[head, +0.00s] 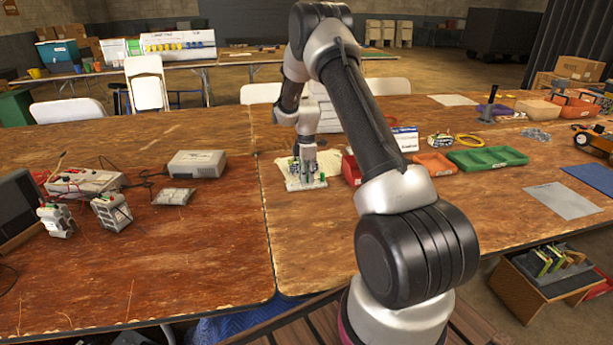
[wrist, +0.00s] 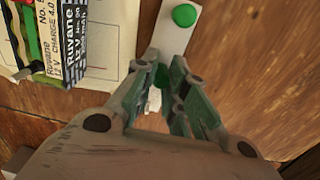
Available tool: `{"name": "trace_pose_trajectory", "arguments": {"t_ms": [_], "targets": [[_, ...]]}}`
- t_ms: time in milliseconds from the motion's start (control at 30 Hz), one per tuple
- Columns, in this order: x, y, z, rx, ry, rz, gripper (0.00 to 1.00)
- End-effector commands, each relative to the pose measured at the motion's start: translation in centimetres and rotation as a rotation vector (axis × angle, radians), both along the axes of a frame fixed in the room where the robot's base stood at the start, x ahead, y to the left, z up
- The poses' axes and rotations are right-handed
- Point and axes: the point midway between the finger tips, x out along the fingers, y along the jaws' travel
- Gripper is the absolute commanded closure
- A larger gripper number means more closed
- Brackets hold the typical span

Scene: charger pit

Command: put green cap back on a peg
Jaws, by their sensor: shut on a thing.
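My gripper (wrist: 163,72) is shut on a green cap (wrist: 161,77), which shows only partly between the fingers in the wrist view. A pale strip (wrist: 178,38) lies beyond the fingertips. Another green cap (wrist: 184,15) sits on this strip near the top edge. The fingers hide the strip's near end, and I cannot tell whether the held cap touches a peg. In the head view my gripper (head: 308,170) points down over a small pale base with parts on it (head: 306,184) on the wooden table.
A battery pack labelled Ruvane (wrist: 68,45) stands left of the fingers on a printed sheet (wrist: 118,50). A red bin (head: 351,169), an orange tray (head: 434,163) and a green tray (head: 487,158) stand to the right. Left are a grey box (head: 197,163) and chargers. The front table area is clear.

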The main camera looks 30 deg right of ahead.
Motion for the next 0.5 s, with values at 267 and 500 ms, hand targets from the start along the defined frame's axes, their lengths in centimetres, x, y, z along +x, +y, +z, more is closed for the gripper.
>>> {"name": "trace_pose_trajectory", "arguments": {"t_ms": [267, 500], "targets": [[0.00, 0.00, -0.07, 0.000, 0.000, 0.000, 0.94], [0.00, 0.00, -0.07, 0.000, 0.000, 0.000, 0.61]]}}
